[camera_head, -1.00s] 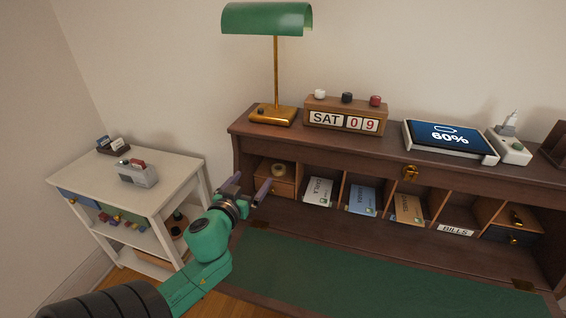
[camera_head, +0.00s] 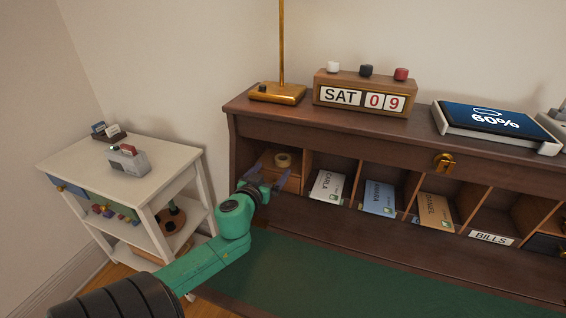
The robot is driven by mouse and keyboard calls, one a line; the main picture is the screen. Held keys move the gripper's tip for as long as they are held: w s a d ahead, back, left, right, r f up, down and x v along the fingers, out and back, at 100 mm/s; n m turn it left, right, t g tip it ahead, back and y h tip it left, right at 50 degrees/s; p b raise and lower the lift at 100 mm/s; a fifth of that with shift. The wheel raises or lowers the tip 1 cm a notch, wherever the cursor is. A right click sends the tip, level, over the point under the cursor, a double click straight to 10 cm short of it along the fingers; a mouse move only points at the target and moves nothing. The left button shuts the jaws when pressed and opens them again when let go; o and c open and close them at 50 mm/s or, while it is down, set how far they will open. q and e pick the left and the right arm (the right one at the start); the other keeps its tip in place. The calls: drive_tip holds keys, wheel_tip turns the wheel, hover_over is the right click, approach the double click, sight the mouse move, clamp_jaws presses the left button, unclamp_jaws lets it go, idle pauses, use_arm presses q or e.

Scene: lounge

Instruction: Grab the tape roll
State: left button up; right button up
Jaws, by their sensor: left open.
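The tape roll (camera_head: 283,160) is a small pale tan ring. It sits on top of a small wooden drawer box (camera_head: 291,183) in the leftmost compartment of the desk's row of pigeonholes. My left gripper (camera_head: 270,168) is at the mouth of that compartment, just in front of the tape roll. Its two purple-grey fingers are spread apart, with the roll seen between them and nothing held. I cannot tell whether a finger touches the roll. My right gripper is not in view.
The desk (camera_head: 325,124) has compartment dividers close to my left gripper. Envelopes (camera_head: 328,186) stand in the compartments to the right. A flip calendar (camera_head: 362,95), a brass lamp base (camera_head: 277,93) and a tablet (camera_head: 490,119) are on top. A white side table (camera_head: 165,163) stands left.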

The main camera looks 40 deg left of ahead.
sight(281, 162)
use_arm(q)
drive_tip(key=x, duration=0.8)
drive_tip(key=shift+w+f, duration=0.35)
drive_tip(key=shift+s, duration=0.15)
drive_tip(key=c, duration=1.4)
